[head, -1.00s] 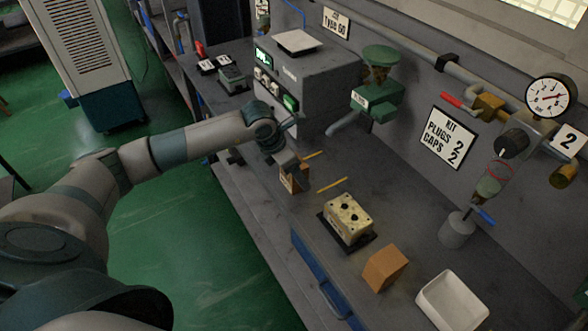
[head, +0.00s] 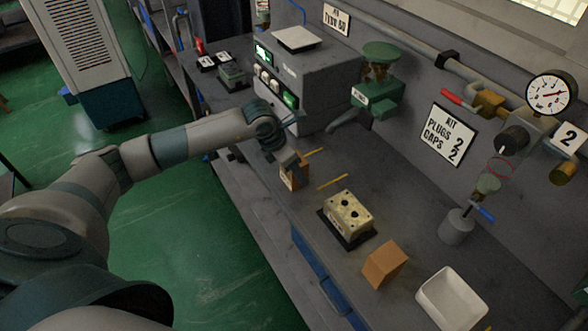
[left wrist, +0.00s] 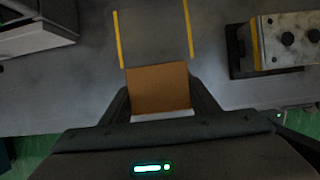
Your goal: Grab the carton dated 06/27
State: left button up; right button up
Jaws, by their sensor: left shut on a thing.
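An orange-brown carton (head: 293,178) stands on the grey bench near the yellow marks, under my left gripper (head: 291,163). In the left wrist view the carton (left wrist: 158,88) sits between the two dark fingers of my left gripper (left wrist: 160,103), which is shut on it. A second orange-brown carton (head: 385,264) stands apart on the bench, nearer the white tray. No date can be read on either carton in these views. My right gripper is not in view.
A cream valve block (head: 347,213) sits on a dark base between the cartons. Yellow strips (head: 333,181) mark the bench. A white tray (head: 452,297) is at the lower right. A grey machine (head: 308,77) and a green valve (head: 378,90) stand behind.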

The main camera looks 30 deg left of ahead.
pick_arm(q)
jog(key=shift+r, duration=0.1)
jog(key=shift+r+b, duration=0.8)
jog(key=shift+r, duration=0.05)
jog(key=shift+s+d+r+b, duration=0.1)
jog(key=shift+d+r+b, duration=0.15)
jog(key=shift+r+b, duration=0.25)
jog(key=shift+d+r+b, duration=0.25)
jog(key=shift+r+b, duration=0.05)
jog(key=shift+r, duration=0.4)
jog(key=s+d+r+b, duration=0.4)
jog(key=d+r, duration=0.2)
jog(key=d, duration=0.3)
jog(key=shift+s+d+r, duration=0.3)
jog(key=shift+s+r, duration=0.05)
jog(key=shift+s, duration=0.05)
